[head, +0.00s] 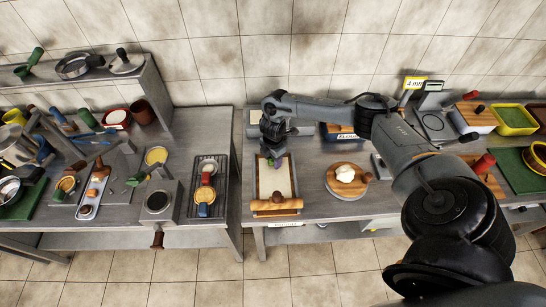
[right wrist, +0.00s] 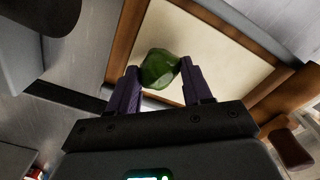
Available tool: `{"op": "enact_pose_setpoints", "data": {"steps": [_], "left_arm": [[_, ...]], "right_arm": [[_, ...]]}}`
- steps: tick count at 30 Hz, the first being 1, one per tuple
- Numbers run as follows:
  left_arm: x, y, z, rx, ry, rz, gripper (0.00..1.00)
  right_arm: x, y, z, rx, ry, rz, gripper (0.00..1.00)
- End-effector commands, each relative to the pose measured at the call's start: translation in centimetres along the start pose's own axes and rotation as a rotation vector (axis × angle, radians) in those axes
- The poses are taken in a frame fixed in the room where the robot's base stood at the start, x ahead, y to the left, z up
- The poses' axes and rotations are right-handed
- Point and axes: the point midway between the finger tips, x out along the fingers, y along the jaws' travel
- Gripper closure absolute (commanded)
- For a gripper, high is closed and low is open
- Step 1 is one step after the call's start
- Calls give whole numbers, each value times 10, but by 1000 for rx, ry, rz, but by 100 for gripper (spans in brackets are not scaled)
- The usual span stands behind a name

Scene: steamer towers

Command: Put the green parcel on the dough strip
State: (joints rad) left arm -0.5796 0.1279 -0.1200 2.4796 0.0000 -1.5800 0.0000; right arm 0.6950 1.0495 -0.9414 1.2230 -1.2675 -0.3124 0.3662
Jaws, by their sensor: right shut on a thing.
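The green parcel (right wrist: 158,70) is a small, rounded, dark green bundle between the purple fingertips of my right gripper (right wrist: 159,76), which is shut on it. In the head view my right gripper (head: 271,158) is over the far end of the dough strip (head: 275,182), a pale flat sheet on a wood-edged board. The strip (right wrist: 222,55) also lies behind the parcel in the right wrist view. I cannot tell whether the parcel touches the strip. My left gripper is not in view.
A rolling pin (head: 277,206) lies across the near end of the board. To its right is a round wooden board (head: 334,188) with white dough. A gap separates this counter from the left one, where a wire rack (head: 210,165) holds small cups.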

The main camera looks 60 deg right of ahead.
Motion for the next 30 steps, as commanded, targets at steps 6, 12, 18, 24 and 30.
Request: {"op": "enact_pose_setpoints", "data": {"steps": [6,12,18,24,30], "left_arm": [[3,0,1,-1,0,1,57],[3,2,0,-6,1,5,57],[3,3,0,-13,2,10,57],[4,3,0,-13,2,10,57],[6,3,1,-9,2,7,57]], "right_arm": [[6,0,0,0,0,0,80],[6,0,0,0,0,0,80],[6,0,0,1,0,0,80],[8,0,0,1,0,0,80],[11,0,0,1,0,0,80]]}}
